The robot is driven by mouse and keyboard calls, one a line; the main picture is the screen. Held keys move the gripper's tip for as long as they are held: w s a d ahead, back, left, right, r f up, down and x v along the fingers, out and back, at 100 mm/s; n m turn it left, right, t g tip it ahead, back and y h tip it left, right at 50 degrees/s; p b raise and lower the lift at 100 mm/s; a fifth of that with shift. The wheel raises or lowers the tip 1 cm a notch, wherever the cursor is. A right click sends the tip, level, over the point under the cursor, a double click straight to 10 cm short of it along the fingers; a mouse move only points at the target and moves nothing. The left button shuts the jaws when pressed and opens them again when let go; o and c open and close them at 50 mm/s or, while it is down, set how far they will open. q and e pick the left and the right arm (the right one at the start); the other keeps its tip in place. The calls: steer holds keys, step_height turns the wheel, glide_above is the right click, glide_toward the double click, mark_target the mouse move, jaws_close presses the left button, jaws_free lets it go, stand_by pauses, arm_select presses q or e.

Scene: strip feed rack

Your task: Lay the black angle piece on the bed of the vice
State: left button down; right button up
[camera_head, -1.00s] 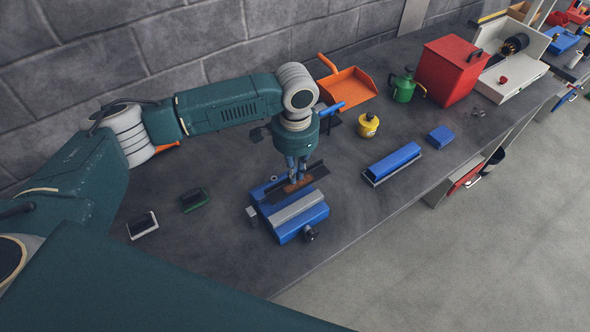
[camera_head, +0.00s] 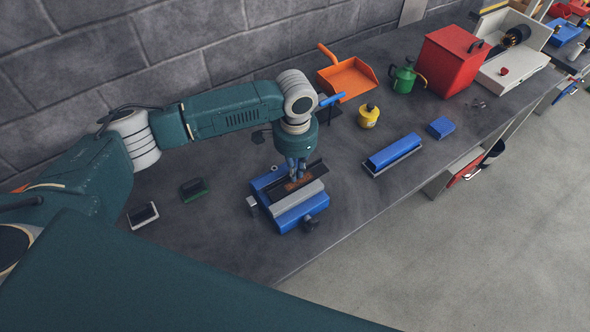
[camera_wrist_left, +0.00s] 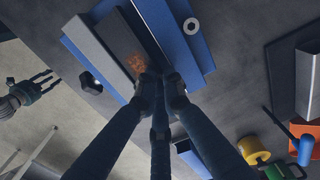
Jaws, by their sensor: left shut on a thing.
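The black angle piece (camera_head: 314,171) is a long dark strip with a rust-brown patch. It lies along the vice (camera_head: 288,221), between its grey jaw bar and the blue part behind. In the left wrist view the piece (camera_wrist_left: 120,36) runs parallel to the grey bar, with blue parts of the vice (camera_wrist_left: 186,36) on the other side. My left gripper (camera_head: 297,177) points down and is shut on the piece near the patch. Its fingertips (camera_wrist_left: 160,84) hide part of it. Whether the underside touches the bed cannot be seen. My right gripper (camera_wrist_left: 38,88) shows open and empty over the floor.
A blue channel-shaped block (camera_head: 393,158), a blue box (camera_head: 441,127), a yellow bottle (camera_head: 368,116), a green can (camera_head: 404,79) and an orange dustpan (camera_head: 347,79) stand right of and behind the vice. Two small blocks (camera_head: 143,215) (camera_head: 194,189) lie left. The bench's front edge is close.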

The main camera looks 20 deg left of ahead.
arm_select(q)
steer(key=shift+s+f, duration=0.35)
steer(key=shift+f, duration=0.1)
steer(key=c, duration=1.8)
jaws_free()
steer(key=shift+s+d, duration=0.1)
steer(key=shift+w+f, duration=0.15)
steer(key=shift+w, duration=0.1)
steer(key=shift+s, duration=0.1)
steer(key=shift+r, duration=0.3)
steer(key=r, duration=1.2)
steer(key=shift+w+a+r, duration=0.1)
steer(key=shift+w+a, duration=0.15)
steer(key=shift+w, duration=0.15)
